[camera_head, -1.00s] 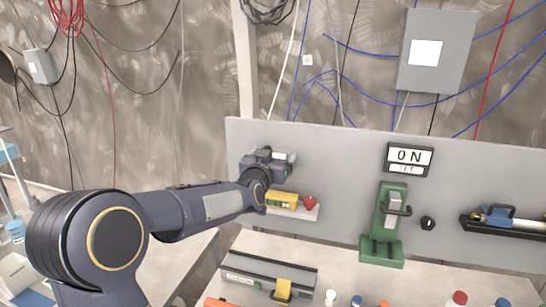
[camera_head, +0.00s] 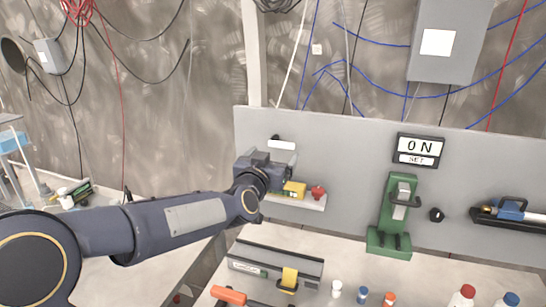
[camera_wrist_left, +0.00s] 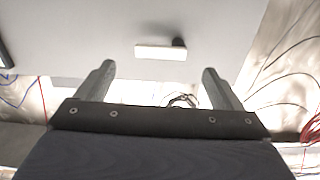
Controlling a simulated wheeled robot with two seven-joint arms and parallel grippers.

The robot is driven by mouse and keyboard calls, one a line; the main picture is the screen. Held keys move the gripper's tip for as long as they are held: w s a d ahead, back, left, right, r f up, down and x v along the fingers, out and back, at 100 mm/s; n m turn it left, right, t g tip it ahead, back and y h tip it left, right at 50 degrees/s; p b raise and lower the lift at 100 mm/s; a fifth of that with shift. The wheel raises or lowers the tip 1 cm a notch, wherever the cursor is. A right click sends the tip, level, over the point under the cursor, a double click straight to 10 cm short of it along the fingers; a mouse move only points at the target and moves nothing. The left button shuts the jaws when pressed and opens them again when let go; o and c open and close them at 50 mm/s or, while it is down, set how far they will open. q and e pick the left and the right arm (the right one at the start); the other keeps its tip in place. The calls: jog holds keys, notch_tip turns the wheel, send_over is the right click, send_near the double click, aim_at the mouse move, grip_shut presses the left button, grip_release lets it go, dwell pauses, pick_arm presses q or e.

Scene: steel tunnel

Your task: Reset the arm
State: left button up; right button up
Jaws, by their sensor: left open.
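My left arm comes in from the left in the head view. Its gripper (camera_head: 283,178) is in front of the grey panel (camera_head: 340,140), just left of the small shelf (camera_head: 300,201) with a yellow box (camera_head: 295,189) and a red object (camera_head: 318,192). In the left wrist view, the two fingers of the left gripper (camera_wrist_left: 158,85) stand wide apart with nothing between them. Beyond them a white label plate (camera_wrist_left: 161,52) and a dark knob (camera_wrist_left: 179,43) show on the panel. My right gripper is not in view.
A green device (camera_head: 394,220) and an ON display (camera_head: 417,149) are on the panel, with a black holder (camera_head: 510,220) at right. Below, the bench holds a grey case (camera_head: 274,268), an orange-handled tool (camera_head: 229,294) and several small bottles. A cluttered surface is at far left.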

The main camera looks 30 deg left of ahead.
pick_arm(q)
jog(key=s+d+f+g+h, duration=0.2)
jog(key=s+d+f+g, duration=0.2)
jog(key=s, duration=0.6)
jog(key=s+d+f+g+h, duration=0.3)
jog(key=s+d+f, duration=0.3)
jog(key=s+f, duration=0.2)
jog(key=s+d+f+g+h, duration=0.2)
jog(key=s+d+f+g, duration=0.3)
jog(key=s, duration=0.7)
notch_tip(320, 180, down, 2)
jog(key=shift+s+f+m+h, duration=0.1)
jog(key=shift+s+m+h, duration=0.05)
jog(key=shift+m+h, duration=0.25)
